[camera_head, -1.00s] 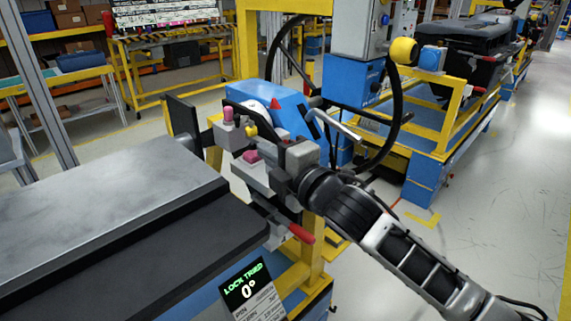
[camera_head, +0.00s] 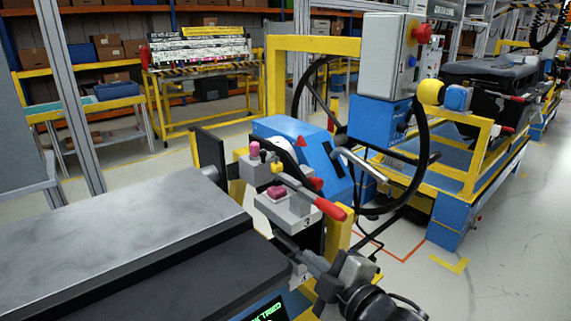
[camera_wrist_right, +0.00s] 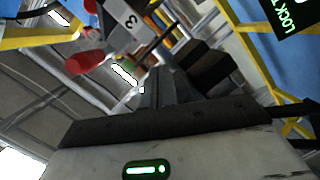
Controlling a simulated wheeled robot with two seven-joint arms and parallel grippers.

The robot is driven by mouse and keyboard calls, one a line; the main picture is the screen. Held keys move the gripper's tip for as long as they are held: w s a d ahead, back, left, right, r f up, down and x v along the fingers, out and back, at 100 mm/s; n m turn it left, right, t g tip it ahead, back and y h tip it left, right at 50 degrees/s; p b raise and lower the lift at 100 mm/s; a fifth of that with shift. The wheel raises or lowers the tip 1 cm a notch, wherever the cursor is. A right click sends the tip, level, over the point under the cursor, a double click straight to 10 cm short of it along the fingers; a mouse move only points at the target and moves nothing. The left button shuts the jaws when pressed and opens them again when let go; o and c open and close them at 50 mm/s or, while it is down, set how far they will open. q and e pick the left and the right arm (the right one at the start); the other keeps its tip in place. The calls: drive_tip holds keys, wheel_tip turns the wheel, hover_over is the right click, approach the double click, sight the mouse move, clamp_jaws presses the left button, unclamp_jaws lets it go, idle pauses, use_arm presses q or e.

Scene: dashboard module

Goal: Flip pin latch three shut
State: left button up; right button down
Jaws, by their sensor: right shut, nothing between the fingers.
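Pin latch three (camera_head: 307,222) is a grey block with a "3" on its face, at the near end of the blue fixture in the head view. Its lever runs over the block and ends in a red grip (camera_head: 330,210) that points down to the right. A pink part (camera_head: 277,192) sits on the block. In the wrist view the "3" block (camera_wrist_right: 128,22) and a red grip (camera_wrist_right: 84,62) are at the upper left, beyond the fingers. My right gripper (camera_head: 287,246) is shut and empty, below and in front of the block. My left gripper is not in view.
A grey-topped bench (camera_head: 120,235) fills the lower left. A display (camera_head: 268,311) is cut off at the bottom edge. A black handwheel (camera_head: 424,150) and a blue control box (camera_head: 380,120) stand behind the latches. Floor at the right is open.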

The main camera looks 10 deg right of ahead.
drive_tip(key=s+d+f+m+g+h, duration=0.2)
drive_tip(key=s+f+m, duration=0.5)
drive_tip(key=s+f, duration=0.2)
drive_tip(key=s+d+f+m+g+h, duration=0.1)
drive_tip(key=s+d+f+m+g, duration=0.1)
drive_tip(key=s+f+m, duration=0.5)
wheel_tip(320, 180, down, 5)
drive_tip(key=shift+s+d+f+h, duration=0.1)
drive_tip(key=shift+s+d+h, duration=0.25)
drive_tip(key=shift+s, duration=0.9)
